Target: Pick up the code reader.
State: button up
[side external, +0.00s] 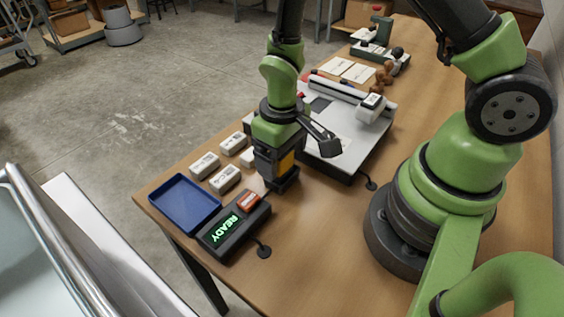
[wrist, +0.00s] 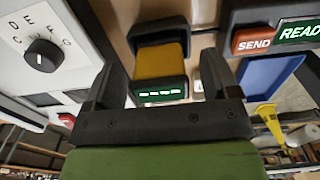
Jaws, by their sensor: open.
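The code reader, with a yellow body and dark ends, stands on the table in the side external view (side external: 287,163). In the wrist view the code reader (wrist: 161,61) shows a small green-lit display on its near end. A dark block, perhaps its stand, is at its foot. My gripper (side external: 273,150) is over the reader from above, and its fingers hide part of it. In the wrist view my gripper (wrist: 164,82) is open, one finger on each side of the reader, with gaps visible. I cannot tell how far down the fingers reach.
A dark box with a green READY display (side external: 226,229) and red SEND button stands in front, next to a blue tray (side external: 160,193). Several white boxes (side external: 205,165) lie left of the reader. A white panel device with a dial (wrist: 42,55) stands close by.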

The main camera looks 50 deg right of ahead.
jog(key=shift+f, duration=0.7)
jog(key=c, duration=1)
notch_tip(320, 180, up, 10)
jog(key=shift+r, duration=0.1)
